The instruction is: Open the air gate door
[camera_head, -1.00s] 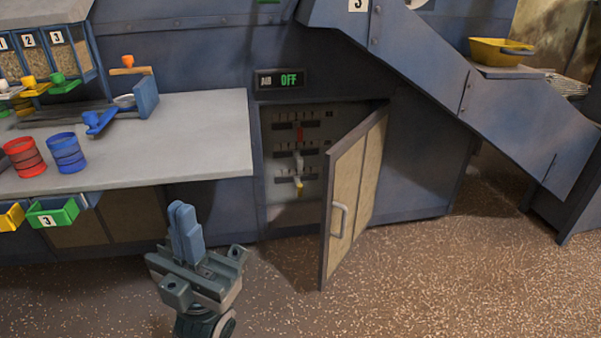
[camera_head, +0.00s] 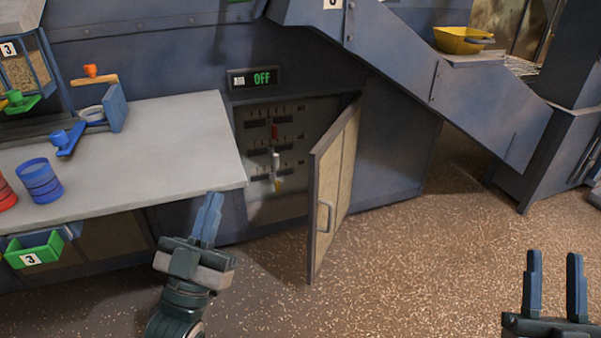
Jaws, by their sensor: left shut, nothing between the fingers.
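The air gate door (camera_head: 345,172) is a tan panel in a dark frame, swung out to the right of its opening. Its grey handle (camera_head: 324,217) is on the free edge. Inside the opening is a control panel (camera_head: 291,150) with a red lever (camera_head: 275,132), a whitish lever (camera_head: 276,159) and a yellow-tipped lever (camera_head: 277,184). My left gripper (camera_head: 207,217) is shut and empty, left of the door and in front of the bench. My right gripper (camera_head: 554,284) is open and empty at the bottom right, far from the door.
The display (camera_head: 254,78) above the opening reads OFF. A grey worktop (camera_head: 170,150) at left carries a blue cup (camera_head: 40,180) and a red cup (camera_head: 6,195). A green drawer (camera_head: 35,250) juts out below. A sloping chute (camera_head: 450,90) stands right. Speckled floor (camera_head: 420,260) is clear.

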